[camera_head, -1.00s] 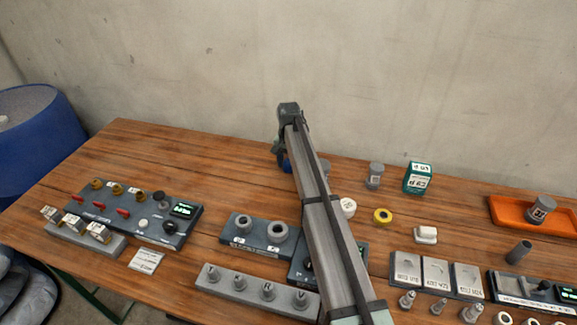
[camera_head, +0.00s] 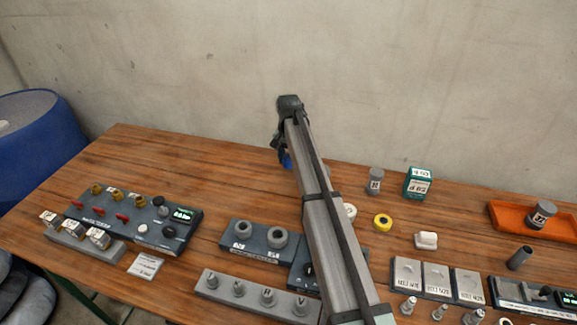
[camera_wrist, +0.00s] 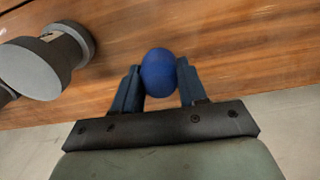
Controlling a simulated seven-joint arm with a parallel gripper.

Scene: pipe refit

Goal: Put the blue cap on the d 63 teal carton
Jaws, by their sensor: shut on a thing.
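The blue cap (camera_wrist: 158,72) is held between the two fingers of my gripper (camera_wrist: 160,88) in the wrist view. In the head view a small part of the blue cap (camera_head: 286,160) shows below my gripper (camera_head: 283,150), raised a little over the back of the table. The teal carton (camera_head: 417,183) stands upright at the back right, with white labels on its top and front. Its label print is too small to read surely. My gripper is well to the left of the carton.
A grey fitting (camera_head: 375,181) stands just left of the carton. A yellow ring (camera_head: 382,222) and a white block (camera_head: 426,240) lie in front. An orange tray (camera_head: 500,215) is at right. In the wrist view a grey cylindrical part (camera_wrist: 38,68) is close left of the cap.

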